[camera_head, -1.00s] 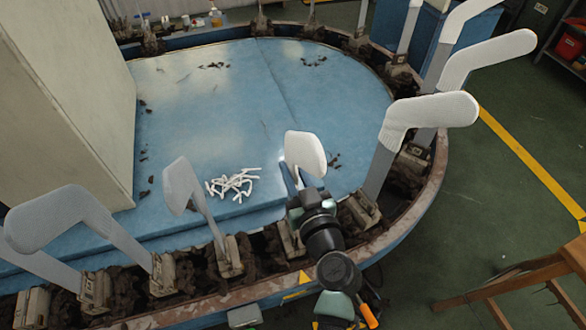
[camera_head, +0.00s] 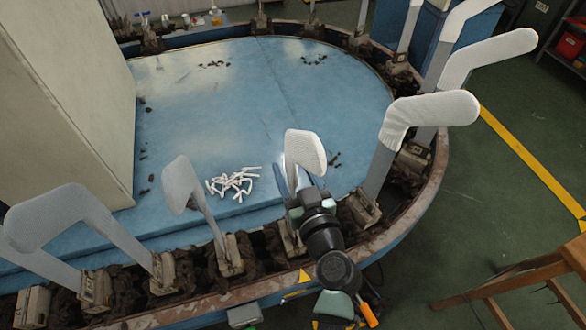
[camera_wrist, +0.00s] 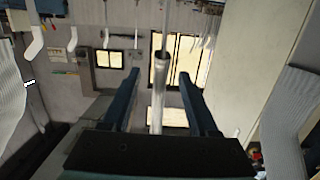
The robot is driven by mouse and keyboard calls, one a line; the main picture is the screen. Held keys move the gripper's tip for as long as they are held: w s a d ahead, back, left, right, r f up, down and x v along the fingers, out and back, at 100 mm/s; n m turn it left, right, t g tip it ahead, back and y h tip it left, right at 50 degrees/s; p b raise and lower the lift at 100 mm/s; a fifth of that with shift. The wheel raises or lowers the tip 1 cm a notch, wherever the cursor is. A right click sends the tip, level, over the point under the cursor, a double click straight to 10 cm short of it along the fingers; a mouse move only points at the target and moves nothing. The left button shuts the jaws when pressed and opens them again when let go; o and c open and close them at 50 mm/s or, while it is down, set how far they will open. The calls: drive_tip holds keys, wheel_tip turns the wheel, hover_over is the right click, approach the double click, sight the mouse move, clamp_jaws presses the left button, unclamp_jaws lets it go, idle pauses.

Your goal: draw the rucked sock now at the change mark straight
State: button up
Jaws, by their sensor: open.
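The white sock (camera_head: 305,151) sits on a board at the near rim, behind the yellow change mark (camera_head: 298,284). Its toe end shows above my gripper (camera_head: 290,176), and its lower part is hidden behind the gripper and arm. In the wrist view, my gripper (camera_wrist: 158,70) is open, with one dark blue finger on each side of the narrow, edge-on sock (camera_wrist: 157,98). A gap shows on both sides, so the fingers look clear of it. The sock's end there looks loose around a thin board. I cannot make out the rucks in the head view.
A grey-white sock on a board (camera_head: 181,184) stands left of my gripper, and a large white one (camera_head: 434,108) stands to its right. Pale scraps (camera_head: 232,182) lie on the blue deck (camera_head: 220,110). A tall cream cabinet (camera_head: 65,100) blocks the left.

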drive_tip(key=f+b+v, duration=0.1)
drive_tip(key=b+v, duration=0.1)
drive_tip(key=v, duration=0.7)
idle(0.4)
drive_tip(key=shift+s, duration=0.1)
